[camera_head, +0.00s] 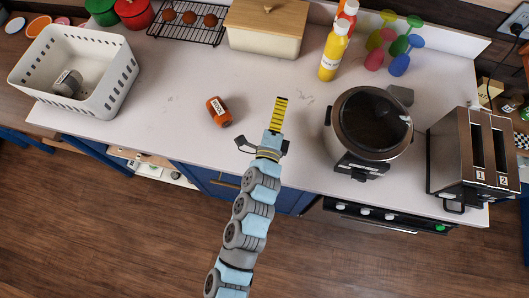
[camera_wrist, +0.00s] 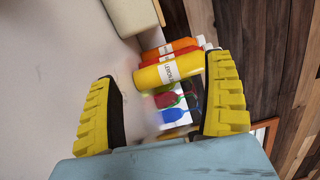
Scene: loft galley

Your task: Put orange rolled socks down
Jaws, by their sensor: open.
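The orange rolled socks (camera_head: 219,111), with a white label, lie on the white countertop (camera_head: 180,75) in the head view. They rest left of my gripper (camera_head: 281,102), clearly apart from it. My gripper is above the counter, its yellow fingers pointing toward the back. In the wrist view my gripper (camera_wrist: 165,68) is open, with nothing held between the two yellow ridged fingers. The socks do not show in the wrist view.
A white basket (camera_head: 113,95) holds a grey labelled roll (camera_head: 67,83). A bread box (camera_head: 262,43), a yellow bottle (camera_head: 331,55) and coloured utensils (camera_head: 399,65) stand behind. A cooker (camera_head: 370,125) and toaster (camera_head: 471,158) stand right. Counter around the socks is clear.

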